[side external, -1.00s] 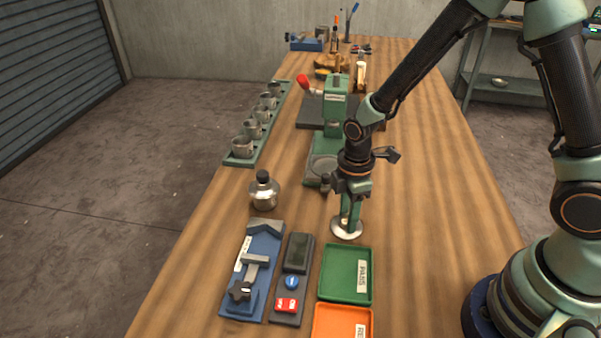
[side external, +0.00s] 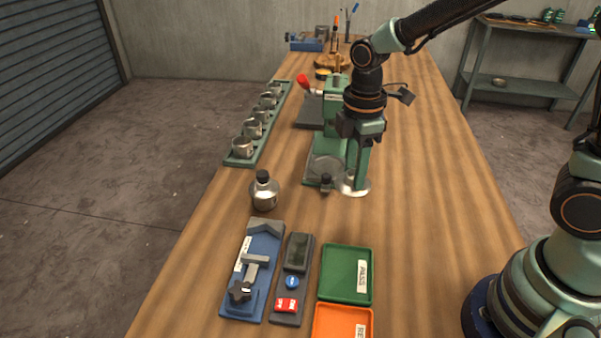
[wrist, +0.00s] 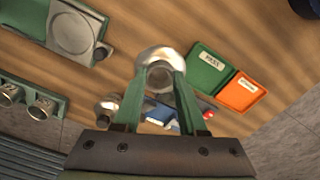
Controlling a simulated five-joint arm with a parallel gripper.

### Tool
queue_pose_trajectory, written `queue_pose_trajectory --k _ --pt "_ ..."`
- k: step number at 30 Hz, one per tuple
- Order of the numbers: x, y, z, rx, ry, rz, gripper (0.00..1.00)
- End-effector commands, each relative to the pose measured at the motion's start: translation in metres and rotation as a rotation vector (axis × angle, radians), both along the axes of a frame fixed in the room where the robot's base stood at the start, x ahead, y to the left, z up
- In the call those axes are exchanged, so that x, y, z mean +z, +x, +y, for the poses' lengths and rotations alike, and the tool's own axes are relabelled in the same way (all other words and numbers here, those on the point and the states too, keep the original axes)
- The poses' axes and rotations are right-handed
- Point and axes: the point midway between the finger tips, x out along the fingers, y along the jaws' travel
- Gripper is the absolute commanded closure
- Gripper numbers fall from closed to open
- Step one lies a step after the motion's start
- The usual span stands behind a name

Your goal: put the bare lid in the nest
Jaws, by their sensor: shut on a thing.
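The bare lid (side external: 356,190) is a shiny round metal disc. My gripper (side external: 352,181) is shut on it and holds it just right of the green press's base. The lid also shows between the fingertips in the wrist view (wrist: 161,55). The nest (side external: 326,168) looks like the round grey seat on the green press's base, left of the lid and apart from it. It shows at the upper left of the wrist view (wrist: 72,34) and looks empty. Whether the lid touches the table cannot be told.
The green press (side external: 336,95) with a red-knobbed lever stands behind. A metal flask (side external: 264,190) stands left. A rack of several cups (side external: 258,140) lies farther left. A green tray (side external: 346,274), an orange tray (side external: 342,322) and a blue fixture (side external: 250,275) are in front.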

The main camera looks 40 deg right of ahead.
Motion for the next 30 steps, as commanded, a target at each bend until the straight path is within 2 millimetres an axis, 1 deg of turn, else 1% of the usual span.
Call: queue_pose_trajectory --k 1,3,6,10,14,17,20,26,30 --pt "0.015 0.002 0.000 0.000 0.002 -0.009 1.00" --pt "0.031 0.001 0.000 0.000 0.002 -0.007 1.00" --pt "0.050 0.001 0.000 0.000 0.001 -0.006 1.00" --pt "0.066 0.001 0.000 0.000 0.001 -0.004 1.00" --pt "0.073 0.005 -0.001 -0.001 0.000 0.000 1.00" --pt "0.073 0.016 -0.004 -0.003 0.000 0.002 1.00" --pt "0.066 0.036 -0.010 -0.003 -0.001 0.004 1.00" --pt "0.044 0.086 -0.030 -0.004 0.000 0.004 1.00" --pt "0.022 0.117 -0.047 -0.005 0.000 0.004 1.00"
